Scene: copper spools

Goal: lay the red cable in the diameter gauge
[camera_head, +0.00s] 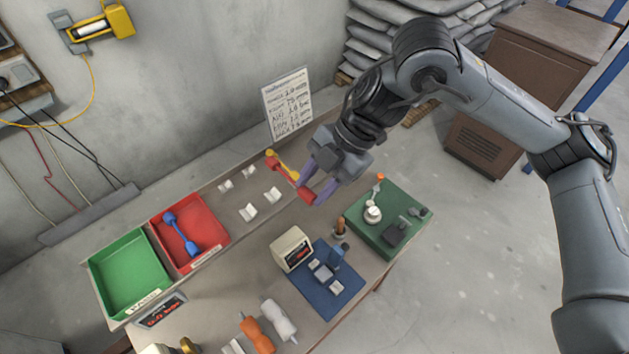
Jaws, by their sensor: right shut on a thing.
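The red cable (305,194) is in my right gripper (303,181), whose purple fingers are shut on it. It is a dumbbell-like piece with red ends, held tilted above the back part of the bench; yellow shows at and near its upper-left end. The fingers hide part of its middle. What looks like the diameter gauge is a blue base (341,297) with small light rests and a blue block, beside a cream box with a red-lit display (292,248). The gauge's rests look empty, and the cable is apart from it. My left gripper is out of view.
A red tray (219,229) holds a blue dumbbell-shaped piece; a green tray (110,253) looks empty. White holders (248,212) stand near the back edge. A green base with instruments (400,207) sits right. Orange (257,335) and white (279,320) pieces lie in front.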

